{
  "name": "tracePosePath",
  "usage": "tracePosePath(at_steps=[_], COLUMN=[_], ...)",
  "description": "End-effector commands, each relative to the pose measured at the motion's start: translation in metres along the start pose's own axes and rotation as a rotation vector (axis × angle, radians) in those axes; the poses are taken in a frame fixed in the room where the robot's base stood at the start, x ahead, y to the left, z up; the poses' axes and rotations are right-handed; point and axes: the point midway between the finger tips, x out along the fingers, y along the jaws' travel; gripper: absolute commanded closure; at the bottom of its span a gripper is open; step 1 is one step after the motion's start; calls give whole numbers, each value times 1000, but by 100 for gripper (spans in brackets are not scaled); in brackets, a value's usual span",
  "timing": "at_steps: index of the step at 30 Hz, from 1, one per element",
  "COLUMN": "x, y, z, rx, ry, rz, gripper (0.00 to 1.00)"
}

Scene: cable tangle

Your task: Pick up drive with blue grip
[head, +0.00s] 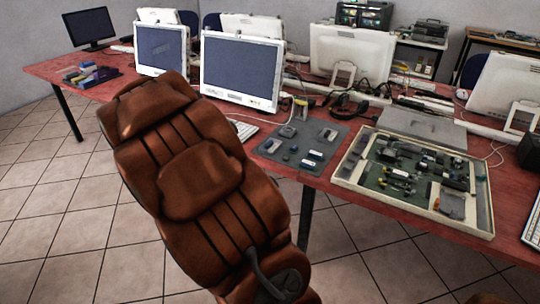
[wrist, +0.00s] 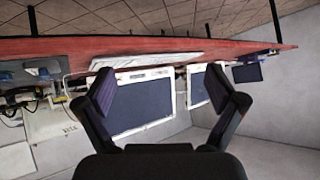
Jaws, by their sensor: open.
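Several small drives lie on a grey mat (head: 277,156) on the red table. One white drive with a bluish part (head: 315,155) lies near the mat's middle right, and another small bluish-white drive (head: 308,164) lies just in front of it. They are too small for me to tell surely which has the blue grip. My gripper (wrist: 168,98) shows in the wrist view, its two dark fingers wide apart with nothing between them. It is away from the drives, facing the monitors. In the head view I cannot make out its fingers.
The red table (head: 400,220) holds a large tray of electronics (head: 340,178) right of the mat, a grey lid (head: 425,125) behind it, and several white monitors (head: 242,68). A keyboard (head: 240,130) lies left of the mat. Cables and headphones (head: 349,104) clutter the area behind.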

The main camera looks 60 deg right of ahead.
Motion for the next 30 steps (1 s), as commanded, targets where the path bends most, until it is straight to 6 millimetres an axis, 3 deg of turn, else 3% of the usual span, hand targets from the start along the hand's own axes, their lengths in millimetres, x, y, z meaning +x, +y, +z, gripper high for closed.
tracePosePath(at_steps=[1, 6, 9, 13, 18, 30], x=[28, 77, 91, 98, 97, 113], y=[25, 106, 152, 197, 226, 243], z=[-1, -27, -33, -35, -37, -49], rx=[28, 94, 113, 119, 121, 121], ry=[54, 262, 361, 452, 514, 521], rz=[62, 275, 400, 528, 614, 625], gripper=[6, 6, 6, 6, 6, 6])
